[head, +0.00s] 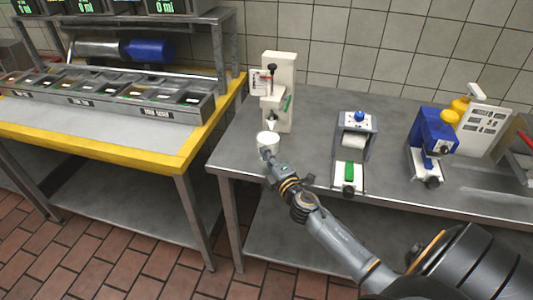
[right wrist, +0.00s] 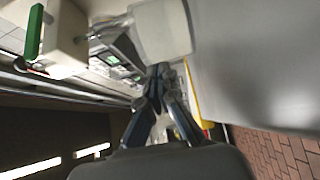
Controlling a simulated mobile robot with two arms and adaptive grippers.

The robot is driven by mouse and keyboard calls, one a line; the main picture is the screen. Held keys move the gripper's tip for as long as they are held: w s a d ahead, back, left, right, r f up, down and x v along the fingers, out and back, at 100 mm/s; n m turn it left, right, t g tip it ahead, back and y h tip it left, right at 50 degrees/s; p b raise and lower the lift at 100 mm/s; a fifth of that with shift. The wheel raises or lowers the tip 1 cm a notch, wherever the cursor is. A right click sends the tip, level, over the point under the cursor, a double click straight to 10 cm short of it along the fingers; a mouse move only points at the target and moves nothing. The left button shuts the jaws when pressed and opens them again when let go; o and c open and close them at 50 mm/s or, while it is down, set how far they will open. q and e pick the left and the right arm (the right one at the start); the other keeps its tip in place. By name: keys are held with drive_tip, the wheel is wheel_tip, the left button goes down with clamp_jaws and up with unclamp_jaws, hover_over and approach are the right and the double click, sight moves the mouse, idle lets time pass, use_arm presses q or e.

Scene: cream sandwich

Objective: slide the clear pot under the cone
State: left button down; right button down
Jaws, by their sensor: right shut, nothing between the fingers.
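The clear pot (head: 268,138), a small whitish cup, stands upright on the steel table near its left end. The white cone (head: 272,124) points down from the front of a cream dispenser (head: 284,85). The pot is just in front of and below the cone; I cannot tell whether it is directly beneath. My right gripper (head: 266,153) is shut and empty at the pot's near side. In the right wrist view its fingertips (right wrist: 160,72) meet close against the pot (right wrist: 165,30); exact contact is unclear. My left gripper is out of view.
A green lever (right wrist: 34,32) shows on the dispenser. A grey device with a green block (head: 349,172) stands to the right, then a blue machine (head: 432,135). A yellow-edged counter (head: 170,165) with food bins is at left. Table between dispenser and grey device is clear.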

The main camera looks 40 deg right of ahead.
sight(270, 148)
idle(0.3)
drive_tip(key=w+d, duration=0.2)
drive_tip(key=d, duration=0.1)
drive_tip(key=shift+w+b, duration=0.1)
drive_tip(key=shift+b, duration=0.3)
drive_tip(key=shift+a+f, duration=0.1)
drive_tip(key=shift+a, duration=0.05)
